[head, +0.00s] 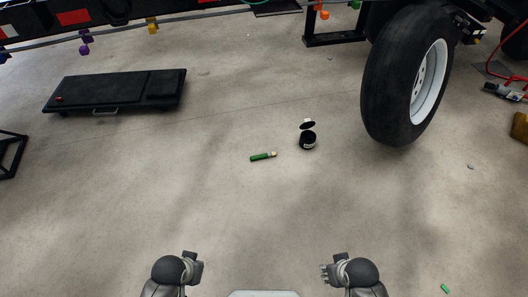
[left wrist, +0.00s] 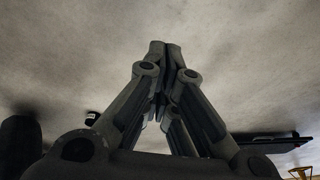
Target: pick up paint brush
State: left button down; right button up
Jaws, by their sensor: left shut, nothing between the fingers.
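The paint brush (head: 262,156) has a green handle and a pale tip at its right end. It lies on the concrete floor near the middle of the head view, just left of a small open black pot (head: 308,141). My left gripper (head: 192,268) is at the bottom of the head view, well short of the brush. In the left wrist view its fingers (left wrist: 164,50) meet at the tips, shut with nothing between them. My right gripper (head: 326,271) is at the bottom right of centre, away from the brush. It is too small to tell whether its fingers are apart.
A large trailer wheel (head: 384,82) stands right of the pot. A black creeper (head: 122,90) lies at the upper left. A small green piece (head: 445,288) lies at the lower right. The trailer frame crosses the top. The floor between my grippers and the brush is clear.

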aim_at(268, 154)
jog(key=i, duration=1.15)
jog(key=i+j, duration=0.2)
jog(key=j, duration=0.15)
jog(key=i+j+z, duration=0.15)
jog(key=j, duration=0.15)
jog(key=i+j, duration=0.2)
jog(key=j, duration=0.15)
jog(key=i+j+z, duration=0.1)
jog(key=j, duration=0.25)
jog(key=i+j+z, duration=0.1)
jog(key=j, duration=0.25)
jog(key=i, duration=0.1)
